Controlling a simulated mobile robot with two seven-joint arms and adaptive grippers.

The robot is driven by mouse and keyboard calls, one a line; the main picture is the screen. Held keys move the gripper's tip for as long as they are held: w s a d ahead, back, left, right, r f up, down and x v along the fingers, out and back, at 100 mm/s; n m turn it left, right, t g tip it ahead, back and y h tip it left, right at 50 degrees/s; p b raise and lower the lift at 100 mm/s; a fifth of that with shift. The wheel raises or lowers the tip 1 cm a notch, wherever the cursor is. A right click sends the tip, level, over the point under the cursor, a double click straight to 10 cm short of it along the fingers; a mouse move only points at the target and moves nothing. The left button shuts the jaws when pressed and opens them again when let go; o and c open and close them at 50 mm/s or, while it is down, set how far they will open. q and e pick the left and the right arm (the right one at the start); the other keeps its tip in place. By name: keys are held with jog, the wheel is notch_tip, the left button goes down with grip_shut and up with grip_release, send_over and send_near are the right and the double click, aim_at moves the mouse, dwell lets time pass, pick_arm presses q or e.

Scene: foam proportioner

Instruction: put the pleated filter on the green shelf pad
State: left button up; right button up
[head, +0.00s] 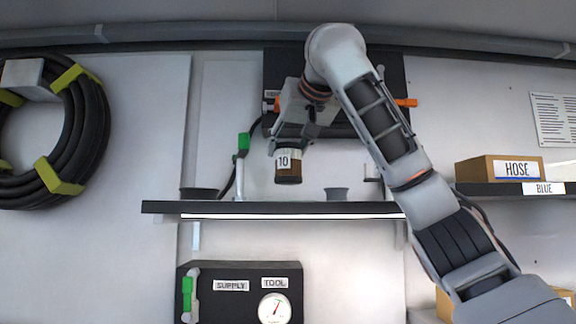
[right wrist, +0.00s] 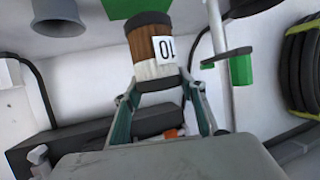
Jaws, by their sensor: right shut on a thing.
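The pleated filter (head: 288,173) is a short brown cylinder with a white band and a "10" label. It hangs roughly upright above the dark shelf (head: 270,208), with a gap beneath it. My right gripper (head: 290,147) is shut on its upper part. In the right wrist view the filter (right wrist: 151,50) sits between the fingertips of the gripper (right wrist: 155,85). A green patch (right wrist: 118,8), apparently the shelf pad, shows beyond the filter's far end and is partly covered by it. The pad cannot be made out in the head view. My left gripper is out of view.
A small grey cup (head: 337,194) stands on the shelf right of the filter, and a dark dish (head: 199,193) at its left end. A green-handled pipe (head: 243,142) rises close left of the filter. A hose box (head: 500,168) is farther right.

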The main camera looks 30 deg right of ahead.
aim_at(288, 184)
notch_tip(288, 184, down, 4)
jog(key=shift+d+r, duration=0.1)
jog(key=shift+r, duration=0.05)
jog(key=shift+b, duration=0.3)
jog(key=o, duration=0.8)
jog(key=shift+f, duration=0.2)
jog(key=shift+c, duration=0.2)
jog(key=o, duration=0.4)
jog(key=shift+r, duration=0.1)
